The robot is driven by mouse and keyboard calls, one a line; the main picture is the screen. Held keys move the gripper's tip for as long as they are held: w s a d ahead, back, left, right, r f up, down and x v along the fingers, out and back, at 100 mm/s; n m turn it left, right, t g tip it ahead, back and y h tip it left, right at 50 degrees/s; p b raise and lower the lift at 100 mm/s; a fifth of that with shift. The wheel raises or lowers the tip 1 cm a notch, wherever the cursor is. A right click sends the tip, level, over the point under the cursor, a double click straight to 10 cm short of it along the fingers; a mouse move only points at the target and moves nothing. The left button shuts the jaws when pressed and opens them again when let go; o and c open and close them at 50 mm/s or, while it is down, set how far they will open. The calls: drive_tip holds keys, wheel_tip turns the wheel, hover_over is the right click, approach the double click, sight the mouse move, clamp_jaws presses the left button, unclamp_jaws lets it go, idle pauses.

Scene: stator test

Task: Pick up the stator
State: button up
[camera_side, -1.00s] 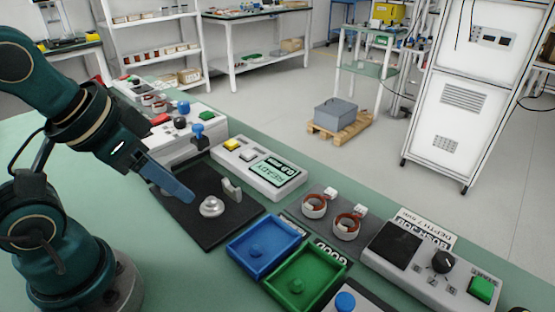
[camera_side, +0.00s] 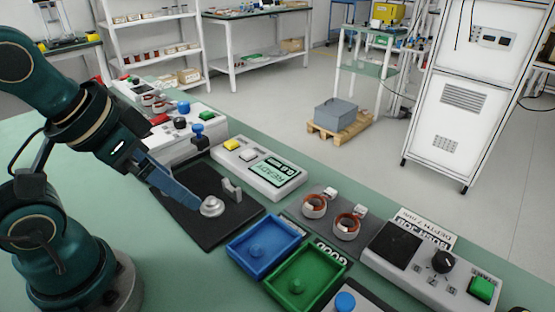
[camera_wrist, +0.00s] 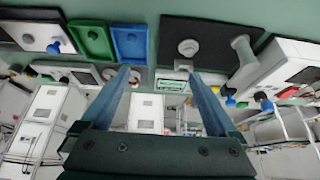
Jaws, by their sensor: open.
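Two stators, pale rings with copper-red windings, stand side by side on the bench in the side view: one on the left (camera_side: 314,206) and one on the right (camera_side: 347,226). My gripper (camera_side: 198,207) is to their left, over the black plate (camera_side: 226,237), its blue fingers pointing down and right. Its tip overlaps the edge of the silver round fixture (camera_side: 212,207); I cannot tell whether it touches. In the wrist view my gripper (camera_wrist: 158,73) has its two blue fingers spread apart with nothing between them. The stators are partly hidden near the left fingertip there.
A blue tray (camera_side: 237,243) and a green tray (camera_side: 280,284) lie between the plate and the front edge. A READY display box (camera_side: 240,158) stands behind the plate. A control box with a green button (camera_side: 481,289) stands at the right. An upright grey bracket (camera_side: 232,190) rises from the plate.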

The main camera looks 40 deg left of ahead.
drive_tip(key=w+r+n+t, duration=0.1)
drive_tip(key=w+r+n, duration=0.35)
drive_tip(key=w, duration=0.25)
drive_tip(key=n+g+y, duration=0.1)
drive_tip(key=y, duration=0.1)
hover_over(314, 202)
drive_tip(key=s, duration=0.3)
wheel_tip(314, 202, down, 8)
drive_tip(key=shift+m+g, duration=0.45)
drive_tip(key=shift+g, duration=0.25)
drive_tip(key=f, duration=0.2)
drive_tip(key=d+f, duration=0.1)
drive_tip(key=f, duration=0.1)
drive_tip(key=d+f, duration=0.1)
drive_tip(key=f, duration=0.1)
drive_tip(key=shift+s+f, duration=0.25)
drive_tip(key=shift+f, duration=0.5)
drive_tip(key=shift+x, duration=2.15)
